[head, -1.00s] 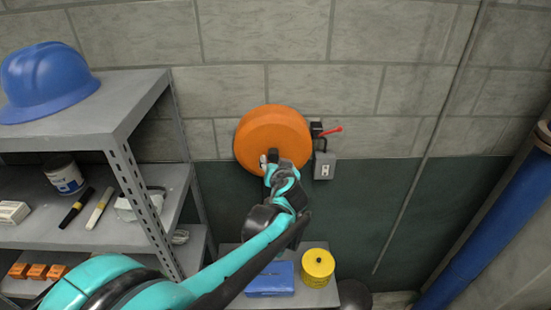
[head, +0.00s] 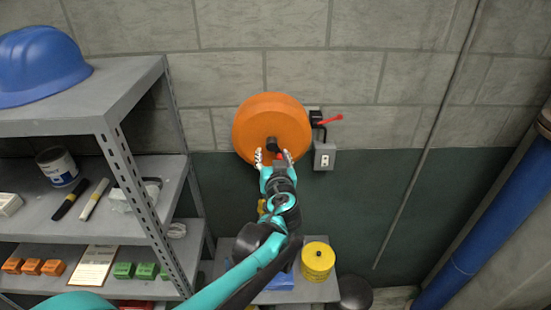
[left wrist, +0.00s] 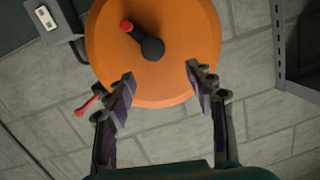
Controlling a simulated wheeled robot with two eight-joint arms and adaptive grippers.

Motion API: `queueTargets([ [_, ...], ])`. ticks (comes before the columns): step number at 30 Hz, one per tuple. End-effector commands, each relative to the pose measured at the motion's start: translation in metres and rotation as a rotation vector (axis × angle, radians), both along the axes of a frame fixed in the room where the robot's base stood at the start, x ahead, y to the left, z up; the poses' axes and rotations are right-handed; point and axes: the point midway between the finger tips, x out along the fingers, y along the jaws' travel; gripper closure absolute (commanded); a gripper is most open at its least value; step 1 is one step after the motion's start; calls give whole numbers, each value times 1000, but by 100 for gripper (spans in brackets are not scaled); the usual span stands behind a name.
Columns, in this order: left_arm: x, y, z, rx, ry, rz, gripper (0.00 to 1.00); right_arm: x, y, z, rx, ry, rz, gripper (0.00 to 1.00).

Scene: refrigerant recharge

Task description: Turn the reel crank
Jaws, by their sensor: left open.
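The orange round reel (head: 255,120) is mounted on the wall in the middle of the head view. Its dark crank (head: 272,144) sits at the reel's centre. In the left wrist view the crank (left wrist: 152,48) shows as a black hub and short arm with a red knob (left wrist: 126,26) at its end. My left gripper (head: 274,157) is open in front of the reel's lower part, its fingers spread. In the left wrist view the open fingertips (left wrist: 160,80) point at the reel (left wrist: 185,35), with nothing between them. My right gripper is not in view.
A grey shelf unit (head: 112,125) with a blue helmet (head: 42,65) stands at left. A red lever (head: 330,119) and a grey outlet box (head: 324,157) are on the wall right of the reel. A yellow canister (head: 318,262) stands below. A blue pipe (head: 480,215) runs at right.

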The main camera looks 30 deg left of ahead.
Motion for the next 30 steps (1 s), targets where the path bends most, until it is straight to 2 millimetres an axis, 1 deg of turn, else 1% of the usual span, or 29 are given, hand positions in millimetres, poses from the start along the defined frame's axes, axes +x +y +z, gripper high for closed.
queueTargets([
  [1, 2, 5, -20, 2, -58, -7, 45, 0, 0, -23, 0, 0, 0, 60],
  [3, 5, 7, -29, -4, -130, -31, 45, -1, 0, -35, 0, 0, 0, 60],
  [6, 7, 7, -35, -14, -191, -59, 45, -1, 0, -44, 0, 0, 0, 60],
  [8, 10, 7, -35, -18, -208, -69, 45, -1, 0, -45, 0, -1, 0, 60],
  [11, 18, 12, -33, -20, -215, -73, 45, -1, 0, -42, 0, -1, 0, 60],
  [18, 52, 33, -32, -21, -214, -71, 45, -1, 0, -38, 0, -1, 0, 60],
  [21, 64, 40, -32, -21, -214, -72, 45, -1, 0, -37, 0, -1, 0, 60],
  [25, 72, 45, -32, -21, -214, -72, 45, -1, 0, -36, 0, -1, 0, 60],
  [30, 75, 47, -33, -21, -214, -72, 45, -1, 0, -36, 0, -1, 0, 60],
])
